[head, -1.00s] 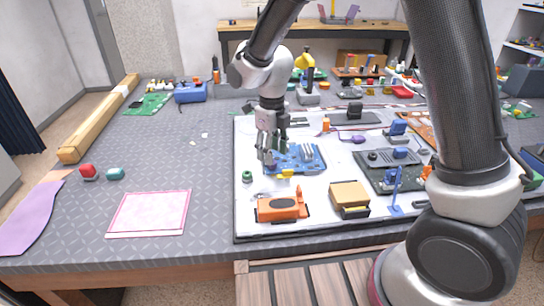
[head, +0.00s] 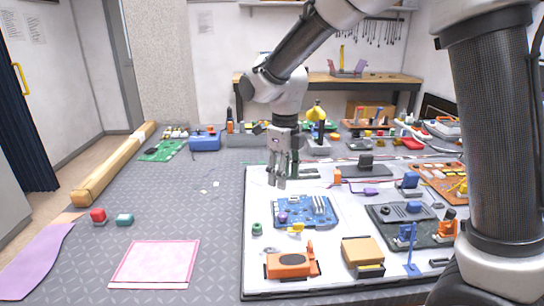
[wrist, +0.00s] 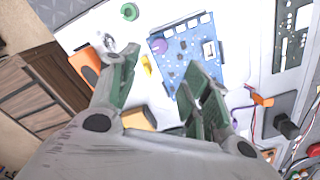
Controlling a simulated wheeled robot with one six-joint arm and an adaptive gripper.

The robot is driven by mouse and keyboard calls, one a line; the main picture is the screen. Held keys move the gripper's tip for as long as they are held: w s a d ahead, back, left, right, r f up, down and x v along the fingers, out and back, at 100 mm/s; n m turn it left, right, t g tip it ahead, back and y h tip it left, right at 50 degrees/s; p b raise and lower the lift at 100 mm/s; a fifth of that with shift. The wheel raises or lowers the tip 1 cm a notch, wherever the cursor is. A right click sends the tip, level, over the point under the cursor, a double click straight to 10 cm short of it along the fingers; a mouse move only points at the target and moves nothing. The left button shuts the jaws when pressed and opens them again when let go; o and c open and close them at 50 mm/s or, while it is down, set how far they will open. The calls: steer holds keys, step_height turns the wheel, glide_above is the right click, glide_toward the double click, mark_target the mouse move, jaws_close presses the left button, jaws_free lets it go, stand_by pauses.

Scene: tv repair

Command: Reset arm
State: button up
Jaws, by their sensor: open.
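My gripper (head: 278,184) is open and empty in the head view. It hangs fingers-down above the back left part of the white panel (head: 262,281), behind the blue circuit board (head: 290,219). In the wrist view my gripper (wrist: 165,95) has its two green-padded fingers spread apart, with nothing between them but the scene below. The blue circuit board (wrist: 197,48) lies beyond the fingertips there, with a purple round part on its corner. My arm comes down from the upper right of the head view.
An orange tool (head: 288,264), a tan box (head: 362,250) and a dark board (head: 395,228) lie on the panel. A pink mat (head: 155,265), a red part (head: 98,215) and a teal part (head: 125,220) lie on the left of the grey table. The table left of the panel is mostly clear.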

steer(key=s+d+r+n+t, duration=0.1)
steer(key=s+d+r+n, duration=0.2)
steer(key=s+d+n, duration=0.4)
steer(key=s+d+r+n+t, duration=0.2)
steer(key=s+d+r+n, duration=0.2)
steer(key=s+d+n, duration=0.3)
steer(key=s+d+r+n+t, duration=0.1)
steer(key=s+d+r+n, duration=0.3)
steer(key=s+d+n, duration=0.3)
steer(key=d+n, duration=0.4)
steer(key=d, duration=0.3)
steer(key=shift+s+d+r+n, duration=0.2)
steer(key=shift+s+d+n, duration=0.05)
steer(key=shift+s+n, duration=0.15)
